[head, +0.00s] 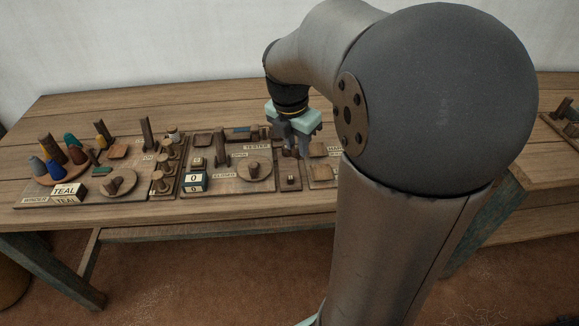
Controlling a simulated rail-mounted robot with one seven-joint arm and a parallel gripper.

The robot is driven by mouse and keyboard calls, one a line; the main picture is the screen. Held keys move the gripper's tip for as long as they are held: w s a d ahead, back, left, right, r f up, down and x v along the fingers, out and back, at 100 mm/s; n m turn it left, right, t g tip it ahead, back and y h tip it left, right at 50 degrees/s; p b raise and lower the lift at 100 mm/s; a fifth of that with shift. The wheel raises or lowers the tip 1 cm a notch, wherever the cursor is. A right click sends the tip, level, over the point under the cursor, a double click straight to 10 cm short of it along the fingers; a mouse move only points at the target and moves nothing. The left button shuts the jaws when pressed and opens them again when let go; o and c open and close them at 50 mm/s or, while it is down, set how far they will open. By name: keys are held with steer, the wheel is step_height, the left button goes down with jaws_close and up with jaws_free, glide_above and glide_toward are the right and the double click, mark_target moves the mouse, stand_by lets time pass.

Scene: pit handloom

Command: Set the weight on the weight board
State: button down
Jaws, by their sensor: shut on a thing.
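My gripper (297,150) points down over the right part of the table's fittings, beside the tester panel. I cannot tell whether this is the weight board.
The wooden table (120,112) holds a winder board with coloured cones (75,154) at left. Several knobbed pieces (160,180) stand in a row beside it. The tester panel has an upright post (222,148), a round dial (254,171) and a counter (195,181). The table's back strip is clear.

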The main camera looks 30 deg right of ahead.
steer(key=s+a, duration=0.1)
steer(key=s, duration=0.2)
glide_above(289, 166)
steer(key=f, duration=0.6)
steer(key=s+f, duration=0.1)
steer(key=f, duration=0.3)
steer(key=shift+a, duration=0.35)
steer(key=shift+w+f, duration=0.15)
steer(key=shift+f, duration=0.1)
steer(key=shift+w+f, duration=0.15)
steer(key=shift+f, duration=1.55)
steer(key=shift+f, duration=0.1)
steer(key=c, duration=1.2)
jaws_free()
